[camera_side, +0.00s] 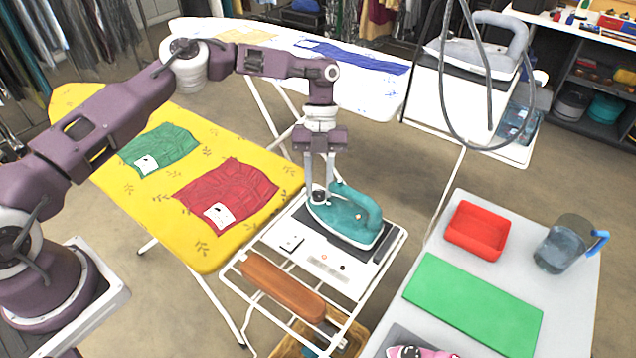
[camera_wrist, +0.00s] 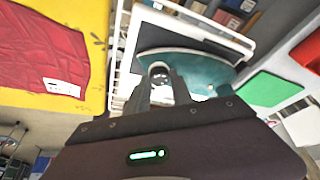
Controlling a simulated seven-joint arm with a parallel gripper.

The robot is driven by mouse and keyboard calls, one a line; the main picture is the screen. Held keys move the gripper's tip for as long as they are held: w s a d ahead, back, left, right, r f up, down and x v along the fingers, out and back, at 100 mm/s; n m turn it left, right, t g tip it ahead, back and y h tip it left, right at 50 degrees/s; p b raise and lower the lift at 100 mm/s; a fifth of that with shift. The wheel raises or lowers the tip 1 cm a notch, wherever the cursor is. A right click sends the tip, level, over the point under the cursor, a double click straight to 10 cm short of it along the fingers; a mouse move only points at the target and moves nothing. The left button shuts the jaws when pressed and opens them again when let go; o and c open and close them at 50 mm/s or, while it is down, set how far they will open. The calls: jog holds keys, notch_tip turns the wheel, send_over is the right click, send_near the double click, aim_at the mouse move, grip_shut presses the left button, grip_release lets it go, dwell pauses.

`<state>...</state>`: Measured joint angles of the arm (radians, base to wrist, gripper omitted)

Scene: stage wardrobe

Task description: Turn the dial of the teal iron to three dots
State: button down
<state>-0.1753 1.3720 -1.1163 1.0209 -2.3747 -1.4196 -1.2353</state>
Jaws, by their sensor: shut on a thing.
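The teal iron (camera_side: 343,214) stands on the white iron rest (camera_side: 300,260) at the end of the yellow ironing board. My gripper (camera_side: 319,197) comes down from above at the iron's left end in the side view. Its fingers are shut on the small dark dial (camera_side: 319,196) with a light rim. In the wrist view the dial (camera_wrist: 160,74) shows between the fingertips of my gripper (camera_wrist: 161,85), with the teal iron (camera_wrist: 200,72) behind it. The dial's dot marks are too small or hidden to read.
Red (camera_side: 228,192) and green (camera_side: 160,148) folded cloths lie on the yellow board (camera_side: 205,245). A brown padded roll (camera_side: 282,287) lies just in front of the iron rest. The grey table at right holds a red tray (camera_side: 477,231), green mat (camera_side: 472,305) and jug (camera_side: 565,245).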

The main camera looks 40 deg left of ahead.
jog(key=shift+d+m, duration=0.1)
jog(key=shift+m, duration=0.5)
jog(key=shift+m+g+y, duration=0.3)
jog(key=c, duration=1.1)
grip_release()
jog(key=shift+v, duration=3.6)
